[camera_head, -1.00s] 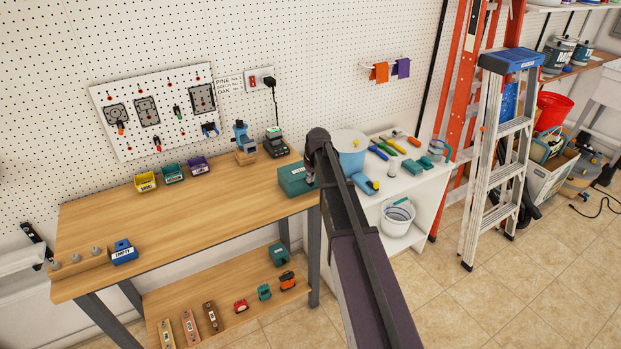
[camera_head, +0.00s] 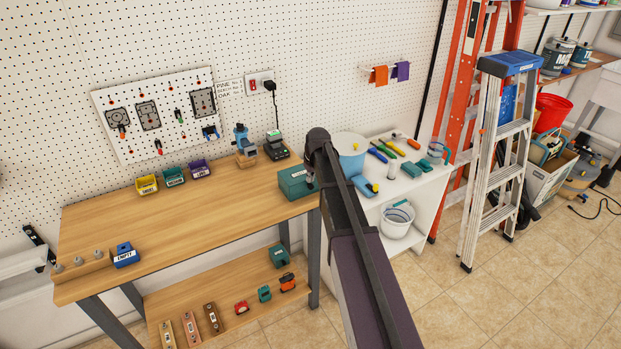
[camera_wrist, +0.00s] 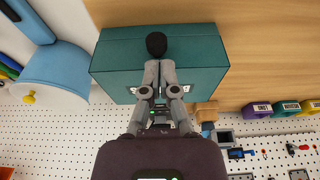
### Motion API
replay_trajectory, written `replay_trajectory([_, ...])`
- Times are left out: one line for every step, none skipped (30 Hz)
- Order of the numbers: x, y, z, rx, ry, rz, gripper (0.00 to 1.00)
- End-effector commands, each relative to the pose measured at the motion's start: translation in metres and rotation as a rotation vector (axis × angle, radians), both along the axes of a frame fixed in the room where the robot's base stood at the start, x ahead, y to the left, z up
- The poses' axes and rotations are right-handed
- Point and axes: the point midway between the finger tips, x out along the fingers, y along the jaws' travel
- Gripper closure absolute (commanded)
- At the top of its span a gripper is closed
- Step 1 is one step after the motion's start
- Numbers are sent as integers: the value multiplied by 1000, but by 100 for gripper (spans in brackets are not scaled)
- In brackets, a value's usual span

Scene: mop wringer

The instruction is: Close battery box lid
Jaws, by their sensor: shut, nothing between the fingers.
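The teal box (camera_head: 293,184), which I take for the battery box, stands at the right end of the wooden workbench. Its top looks flat and closed. In the wrist view the box (camera_wrist: 112,68) fills the upper middle, with a small light label on one side. My gripper (camera_wrist: 156,46) is shut and empty, its dark fingertip end over the box's top. I cannot tell whether it touches the lid. In the head view my arm covers the box's right end and hides most of the gripper.
A light blue bucket (camera_head: 349,152) stands on the white shelf unit right of the box. A drill-like tool (camera_head: 246,145) and a charger (camera_head: 276,146) stand behind. Small bins (camera_head: 174,176) line the bench's back. The middle of the workbench (camera_head: 190,218) is clear.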

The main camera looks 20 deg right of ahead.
Motion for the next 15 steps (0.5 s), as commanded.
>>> replay_trajectory([0,0,0,0,0,0,100])
replay_trajectory([0,0,1,0,0,0,100])
replay_trajectory([0,0,1,0,0,0,100])
replay_trajectory([0,0,2,0,0,0,100])
replay_trajectory([0,0,3,0,0,0,100])
replay_trajectory([0,0,4,0,0,0,100])
replay_trajectory([0,0,5,0,0,0,100])
replay_trajectory([0,0,6,0,0,0,100])
replay_trajectory([0,0,8,0,0,0,100])
replay_trajectory([0,0,10,0,0,0,100])
replay_trajectory([0,0,12,0,0,1,100])
replay_trajectory([0,1,15,0,0,1,100])
replay_trajectory([0,1,17,0,0,1,100])
replay_trajectory([0,1,19,0,0,1,100])
replay_trajectory([0,1,22,0,0,1,100])
